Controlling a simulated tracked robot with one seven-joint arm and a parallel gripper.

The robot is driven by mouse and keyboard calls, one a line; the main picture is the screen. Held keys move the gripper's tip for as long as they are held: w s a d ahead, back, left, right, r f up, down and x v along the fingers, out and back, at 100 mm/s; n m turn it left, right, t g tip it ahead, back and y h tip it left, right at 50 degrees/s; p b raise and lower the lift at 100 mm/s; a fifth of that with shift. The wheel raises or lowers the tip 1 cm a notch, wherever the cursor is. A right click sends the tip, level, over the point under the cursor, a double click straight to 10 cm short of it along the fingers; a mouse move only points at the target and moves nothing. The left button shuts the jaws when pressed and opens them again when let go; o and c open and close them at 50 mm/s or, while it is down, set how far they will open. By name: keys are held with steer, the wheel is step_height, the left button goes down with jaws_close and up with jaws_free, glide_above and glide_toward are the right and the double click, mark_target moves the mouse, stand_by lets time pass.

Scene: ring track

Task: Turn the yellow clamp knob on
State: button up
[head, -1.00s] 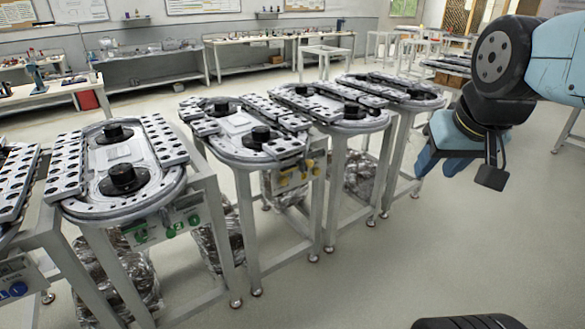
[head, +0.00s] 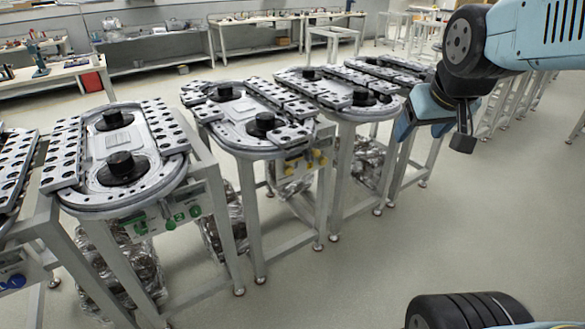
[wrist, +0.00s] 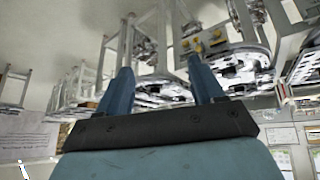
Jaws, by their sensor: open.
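Yellow knobs (head: 317,157) sit on a small panel under the front edge of the second track table from the left that shows a full oval top. They are small, and I cannot tell which is the clamp knob or how it is turned. Yellow knobs also show in the wrist view (wrist: 197,47), upside down, near the right finger's tip and beyond it. My gripper (wrist: 160,65) is open, with two blue fingers apart and nothing between them. In the head view my gripper (head: 405,126) hangs to the right of the yellow knobs, apart from them.
The track table to the left carries green knobs (head: 168,220), and a blue knob (head: 14,282) shows at far left. Metal table legs (head: 332,195) and foil-wrapped bundles (head: 222,220) stand below. The floor (head: 345,275) in front is clear.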

steer(key=w+a+f+n+t, duration=0.1)
steer(key=w+f+n, duration=0.15)
steer(key=w, duration=0.65)
steer(key=w+a+f+n+t, duration=0.15)
steer(key=w+f, duration=0.25)
steer(key=w, duration=0.4)
steer(key=n+t+y, duration=0.4)
steer(key=n+y, duration=0.3)
steer(key=n, duration=0.1)
glide_toward(291, 172)
steer(key=d+r, duration=0.8)
steer(key=s+a+f+n+t+y, duration=0.1)
steer(key=s+a+f+y, duration=0.1)
steer(key=f, duration=0.3)
steer(key=s+a+f+t+y, duration=0.1)
steer(key=a+f, duration=0.2)
steer(key=f, duration=0.3)
steer(key=x, duration=1.3)
steer(key=shift+a+r, duration=0.1)
steer(key=shift+r, duration=0.1)
steer(key=shift+c, duration=0.4)
steer(key=c, duration=1)
